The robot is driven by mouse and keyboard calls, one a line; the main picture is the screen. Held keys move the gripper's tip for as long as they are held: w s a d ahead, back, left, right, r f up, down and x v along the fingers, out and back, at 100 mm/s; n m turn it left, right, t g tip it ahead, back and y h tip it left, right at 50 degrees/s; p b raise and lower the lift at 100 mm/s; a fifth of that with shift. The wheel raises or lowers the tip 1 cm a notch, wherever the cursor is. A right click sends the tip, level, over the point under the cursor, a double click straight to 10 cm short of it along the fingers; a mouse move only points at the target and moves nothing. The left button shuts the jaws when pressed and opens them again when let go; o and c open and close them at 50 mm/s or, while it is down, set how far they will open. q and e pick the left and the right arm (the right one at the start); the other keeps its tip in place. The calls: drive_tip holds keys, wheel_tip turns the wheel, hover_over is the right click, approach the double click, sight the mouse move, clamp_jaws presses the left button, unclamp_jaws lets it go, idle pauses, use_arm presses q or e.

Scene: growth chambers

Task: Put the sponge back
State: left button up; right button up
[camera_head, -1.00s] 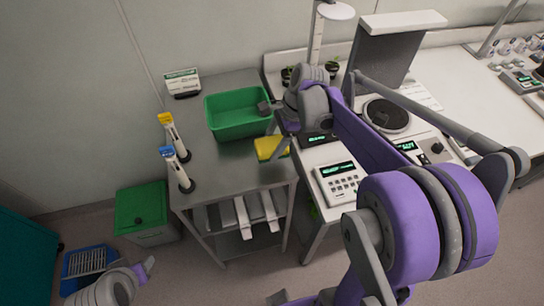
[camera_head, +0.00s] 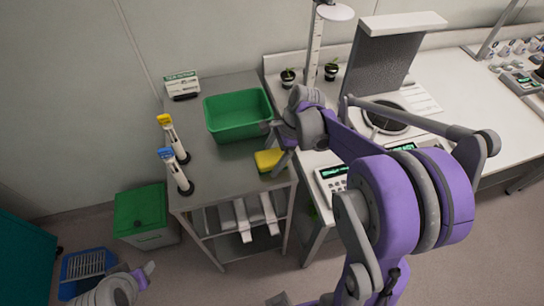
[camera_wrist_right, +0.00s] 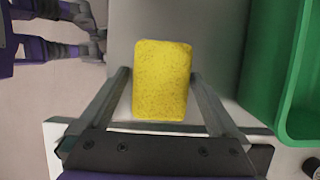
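The yellow sponge (camera_head: 269,160) is at the right front part of the grey metal table (camera_head: 222,165), in front of the green tub. In the right wrist view the sponge (camera_wrist_right: 161,80) lies between the two fingers of my right gripper (camera_wrist_right: 159,76). A thin gap shows at its left side; the right finger is very close to it. The fingers look spread. In the head view my right gripper (camera_head: 279,150) comes down over the sponge's right side and partly hides it. My left gripper (camera_head: 147,269) is low at the left, away from the table, its fingers unclear.
The green tub (camera_head: 212,121) stands just behind the sponge. Two pipettes on stands (camera_head: 176,160) are at the table's left, with a sign (camera_head: 182,85) behind. A white bench (camera_head: 440,80) with instruments adjoins on the right. A green lidded bin (camera_head: 142,210) stands on the floor.

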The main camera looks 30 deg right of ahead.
drive_tip(key=shift+d+r, duration=0.1)
drive_tip(key=shift+r, duration=0.35)
drive_tip(key=v, duration=1.1)
drive_tip(key=s+a+f+n+t+h, duration=0.4)
drive_tip(key=s+a+f+n, duration=0.3)
drive_tip(key=n, duration=1.3)
drive_tip(key=s+a, duration=0.4)
drive_tip(key=s, duration=0.1)
drive_tip(key=shift+s+a+n+t+p, duration=0.2)
drive_tip(key=shift+s+n+t+p, duration=0.1)
drive_tip(key=shift+s+t+p, duration=0.1)
drive_tip(key=shift+f, duration=0.1)
